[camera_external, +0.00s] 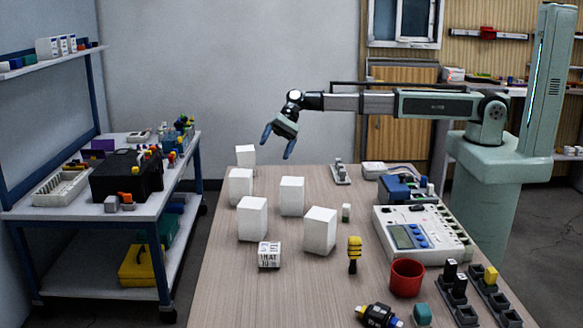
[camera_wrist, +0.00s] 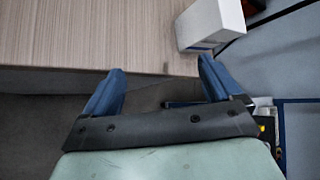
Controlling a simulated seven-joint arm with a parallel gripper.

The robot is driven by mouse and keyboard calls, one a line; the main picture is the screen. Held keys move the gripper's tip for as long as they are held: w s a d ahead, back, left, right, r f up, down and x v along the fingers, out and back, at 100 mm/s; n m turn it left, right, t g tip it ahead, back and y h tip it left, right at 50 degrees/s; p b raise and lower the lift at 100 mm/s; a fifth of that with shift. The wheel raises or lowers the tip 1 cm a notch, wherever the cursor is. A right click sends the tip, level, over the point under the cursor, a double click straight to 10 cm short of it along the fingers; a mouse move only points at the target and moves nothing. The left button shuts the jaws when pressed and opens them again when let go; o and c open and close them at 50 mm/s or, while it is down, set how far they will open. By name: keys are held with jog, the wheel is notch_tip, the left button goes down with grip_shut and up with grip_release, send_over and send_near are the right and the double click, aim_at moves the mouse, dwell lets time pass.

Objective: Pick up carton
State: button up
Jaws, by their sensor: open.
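Several plain white cartons stand on the wooden table (camera_external: 220,290). One carton (camera_external: 246,156) is at the far left edge, with others at the left (camera_external: 241,187), centre (camera_external: 292,196), front left (camera_external: 252,218) and front right (camera_external: 320,231). My gripper (camera_external: 277,148) is open and empty above the table's far edge, to the right of the farthest carton. In the wrist view my gripper (camera_wrist: 160,82) has its two blue fingers spread with nothing between them. A white carton (camera_wrist: 210,22) shows beyond the right finger, apart from it.
A small white printed cube (camera_external: 269,255), a yellow-headed tool (camera_external: 354,254) and a red cup (camera_external: 407,277) are toward the front. A grey instrument (camera_external: 422,234) stands at the right. A shelf cart (camera_external: 100,208) stands left of the table.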

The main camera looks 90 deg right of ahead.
jog(key=s+a+r+m+g+y, duration=0.1)
jog(key=s+a+r+m+y, duration=0.15)
jog(key=a, duration=0.95)
jog(key=s+a+r+m+g+y, duration=0.2)
jog(key=s+a+m, duration=0.1)
jog(key=a, duration=1)
send_near(291, 197)
jog(key=shift+x, duration=1.2)
jog(key=shift+m, duration=0.25)
jog(key=shift+x, duration=3.2)
jog(key=shift+s, duration=0.1)
jog(key=c, duration=1.1)
